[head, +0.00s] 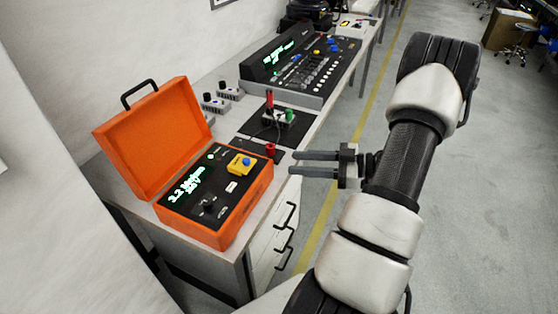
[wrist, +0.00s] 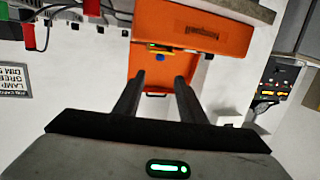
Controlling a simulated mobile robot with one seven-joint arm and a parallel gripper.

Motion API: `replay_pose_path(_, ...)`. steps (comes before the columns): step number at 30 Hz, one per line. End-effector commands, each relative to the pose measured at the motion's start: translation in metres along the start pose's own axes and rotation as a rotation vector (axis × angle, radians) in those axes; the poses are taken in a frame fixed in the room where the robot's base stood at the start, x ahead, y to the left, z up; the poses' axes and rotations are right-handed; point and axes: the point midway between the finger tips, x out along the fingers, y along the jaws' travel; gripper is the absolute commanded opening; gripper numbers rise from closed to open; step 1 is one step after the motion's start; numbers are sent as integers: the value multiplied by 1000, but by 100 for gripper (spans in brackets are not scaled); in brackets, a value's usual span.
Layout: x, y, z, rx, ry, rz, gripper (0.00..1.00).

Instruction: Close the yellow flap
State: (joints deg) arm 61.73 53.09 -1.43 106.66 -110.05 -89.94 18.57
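The orange case (head: 256,203) stands on the near end of the bench with its lid (head: 150,140) up. On its dark panel sits a yellow box-like part (head: 242,165) with a blue button (head: 246,161) showing. A yellow edge, likely the flap (wrist: 157,47), and the blue button (wrist: 160,58) show small in the wrist view. I cannot tell the flap's exact angle. My gripper (head: 291,164) is right of the case, apart from it, its two fingers parallel and pointing left. In the wrist view the fingers (wrist: 160,80) are apart with nothing between them.
Behind the case lie a dark mat with a small device (head: 287,117) with red and green plugs, and a large console (head: 310,70). Drawers with black handles (head: 286,228) face the aisle. The floor (head: 480,200) to the right is clear.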

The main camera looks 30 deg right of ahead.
Motion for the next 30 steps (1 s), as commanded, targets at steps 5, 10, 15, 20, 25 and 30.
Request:
replay_pose_path(5,-26,0,0,0,0,1,37)
replay_pose_path(10,-35,0,0,0,1,0,37)
replay_pose_path(15,-36,0,0,0,1,-1,37)
replay_pose_path(20,-36,0,0,0,1,0,37)
replay_pose_path(25,-36,0,0,0,1,0,37)
replay_pose_path(30,-21,13,-9,-39,-45,27,37)
